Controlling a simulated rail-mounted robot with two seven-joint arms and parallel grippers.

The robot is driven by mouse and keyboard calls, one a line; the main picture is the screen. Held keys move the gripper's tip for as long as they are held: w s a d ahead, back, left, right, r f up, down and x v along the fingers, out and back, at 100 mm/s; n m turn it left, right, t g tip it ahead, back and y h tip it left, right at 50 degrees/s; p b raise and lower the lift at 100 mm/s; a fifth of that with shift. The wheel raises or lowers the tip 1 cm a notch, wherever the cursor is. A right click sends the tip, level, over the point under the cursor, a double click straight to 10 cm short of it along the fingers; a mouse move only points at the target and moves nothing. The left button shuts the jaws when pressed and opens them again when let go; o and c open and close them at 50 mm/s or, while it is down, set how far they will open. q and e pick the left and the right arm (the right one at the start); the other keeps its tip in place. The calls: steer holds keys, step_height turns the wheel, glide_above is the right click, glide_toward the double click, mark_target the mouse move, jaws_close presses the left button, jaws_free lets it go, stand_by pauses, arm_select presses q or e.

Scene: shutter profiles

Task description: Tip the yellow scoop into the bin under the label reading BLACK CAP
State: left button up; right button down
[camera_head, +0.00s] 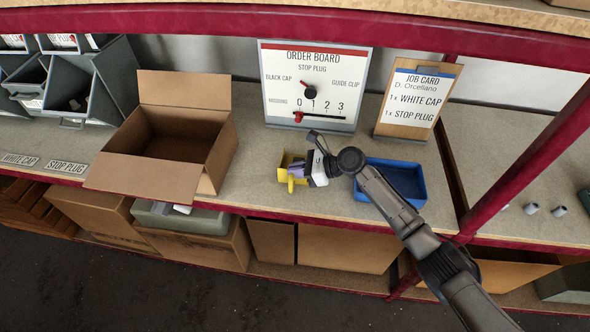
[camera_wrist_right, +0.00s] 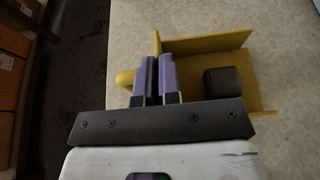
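The yellow scoop (camera_head: 285,161) rests on the grey counter below the order board. In the right wrist view the scoop (camera_wrist_right: 262,88) holds a dark, block-like piece (camera_wrist_right: 221,82). My right gripper (camera_head: 298,171) is at the scoop; its purple fingers (camera_wrist_right: 158,62) are close together on either side of the scoop's thin back wall. The scoop's rounded handle shows left of the fingers. My left gripper is not in view. Grey bins (camera_head: 98,90) stand at the far left.
An open cardboard box (camera_head: 150,180) stands between the bins and the scoop. A blue tray (camera_head: 383,193) lies right of the scoop, partly behind my right arm. The order board (camera_head: 315,90) and job card (camera_head: 410,105) stand behind. A red post (camera_head: 525,160) rises at right.

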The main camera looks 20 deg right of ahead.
steer(key=shift+r, duration=0.15)
steer(key=shift+r+p, duration=0.35)
steer(key=shift+r, duration=0.15)
step_height(320, 180, up, 3)
steer(key=shift+f+p, duration=0.1)
steer(key=shift+p, duration=0.55)
steer(key=s+a+r+p, duration=0.5)
steer(key=s+a+r, duration=0.1)
steer(key=s, duration=0.4)
steer(key=shift+r, duration=0.5)
steer(key=shift+s, duration=0.1)
